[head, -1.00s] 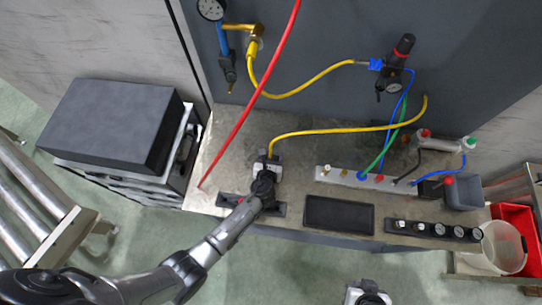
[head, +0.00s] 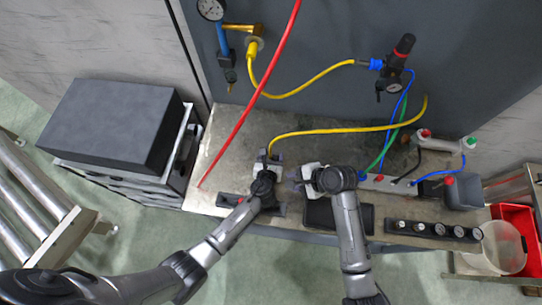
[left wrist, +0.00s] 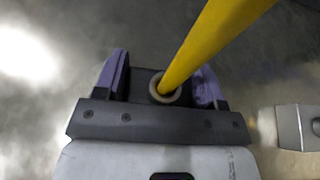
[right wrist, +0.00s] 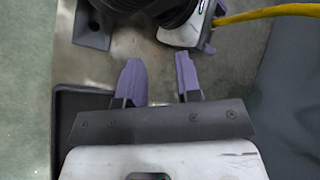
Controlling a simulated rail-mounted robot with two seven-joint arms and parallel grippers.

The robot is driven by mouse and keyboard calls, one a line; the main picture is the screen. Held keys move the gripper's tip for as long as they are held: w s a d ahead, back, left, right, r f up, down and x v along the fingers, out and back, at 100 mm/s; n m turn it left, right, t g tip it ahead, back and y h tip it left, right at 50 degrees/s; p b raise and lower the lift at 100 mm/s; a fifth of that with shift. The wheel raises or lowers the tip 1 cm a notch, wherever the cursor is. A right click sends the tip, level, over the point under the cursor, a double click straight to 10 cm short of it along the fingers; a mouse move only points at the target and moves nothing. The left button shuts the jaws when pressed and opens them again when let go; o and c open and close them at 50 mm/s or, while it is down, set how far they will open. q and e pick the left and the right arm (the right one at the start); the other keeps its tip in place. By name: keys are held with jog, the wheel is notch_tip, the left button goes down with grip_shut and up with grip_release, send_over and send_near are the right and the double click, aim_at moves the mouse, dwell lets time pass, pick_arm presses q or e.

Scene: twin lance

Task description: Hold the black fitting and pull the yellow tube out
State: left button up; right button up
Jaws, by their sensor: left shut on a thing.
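The yellow tube (head: 340,130) runs from my left gripper (head: 266,158) across the bench and ends at the upper right, near the back panel. In the left wrist view the tube (left wrist: 215,38) rises from a pale ring on the black fitting (left wrist: 141,84). The purple fingers of my left gripper (left wrist: 164,84) are shut on the fitting, one on each side. In the head view the gripper hides the fitting. My right gripper (head: 296,178) is just right of the left one, pointing left.
A black tray (head: 318,215) lies below my right gripper. A manifold with blue and green hoses (head: 392,182) stands to its right.

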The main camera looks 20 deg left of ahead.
aim_at(270, 151)
jog(key=w+a+r+m+g, duration=0.2)
jog(key=w+a+r+m, duration=0.35)
jog(key=w, duration=0.25)
jog(key=shift+m+y, duration=0.4)
jog(key=shift+m, duration=0.05)
jog(key=shift+w+d+f+x, duration=0.1)
jog(key=shift+x, duration=1.4)
jog(key=shift+w+d+f+x, duration=0.1)
jog(key=shift+f+x, duration=0.05)
jog(key=shift+x, duration=1.3)
jog(key=shift+w+d+f+x, duration=0.1)
jog(key=shift+w+x, duration=0.05)
jog(key=shift+x, duration=1.35)
jog(key=shift+c, duration=0.5)
grip_shut()
